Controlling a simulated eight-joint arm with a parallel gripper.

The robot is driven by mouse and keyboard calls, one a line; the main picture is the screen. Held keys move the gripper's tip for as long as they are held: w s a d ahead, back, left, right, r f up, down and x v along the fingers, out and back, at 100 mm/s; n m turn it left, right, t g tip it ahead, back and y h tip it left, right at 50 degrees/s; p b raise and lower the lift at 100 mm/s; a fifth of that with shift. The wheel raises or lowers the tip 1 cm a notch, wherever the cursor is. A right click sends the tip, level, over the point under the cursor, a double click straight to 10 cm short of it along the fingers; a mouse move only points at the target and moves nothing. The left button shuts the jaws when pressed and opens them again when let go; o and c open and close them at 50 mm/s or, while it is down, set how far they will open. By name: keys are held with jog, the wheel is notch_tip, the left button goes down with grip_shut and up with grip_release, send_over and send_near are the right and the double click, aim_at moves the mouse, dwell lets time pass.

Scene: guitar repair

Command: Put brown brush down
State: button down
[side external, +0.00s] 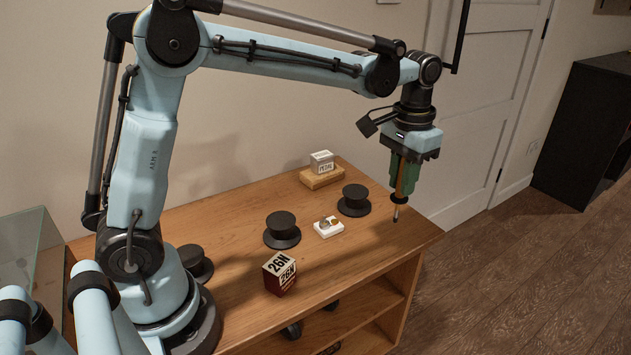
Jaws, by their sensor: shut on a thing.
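My gripper (405,185) points down over the right end of the wooden bench (240,200). Its green fingers are shut on the brown brush (399,199), a thin upright stick with a dark tip at the bottom. The tip hangs close to the bench top near its right edge; I cannot tell whether it touches. The upper part of the brush is partly hidden between the fingers.
Black spools (281,230) and (354,200) stand on the bench. Between them lies a small white dish (328,227). A red and white box (280,273) sits at the front edge. A small white box (322,161) rests on a wooden block (322,177) at the back.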

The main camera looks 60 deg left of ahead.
jog(key=w+a+f, duration=0.2)
jog(key=a+f, duration=0.1)
jog(key=f, duration=0.3)
jog(key=shift+a+f, duration=0.2)
jog(key=shift+a, duration=0.05)
jog(key=shift+f, duration=0.15)
jog(key=c, duration=1)
grip_release()
jog(key=shift+c, duration=0.2)
notch_tip(320, 180, up, 12)
jog(key=s+f+t, duration=0.3)
jog(key=s, duration=0.5)
jog(key=s+f+t, duration=0.2)
jog(key=s+t, duration=0.2)
jog(key=s, duration=0.5)
jog(key=shift+f, duration=0.4)
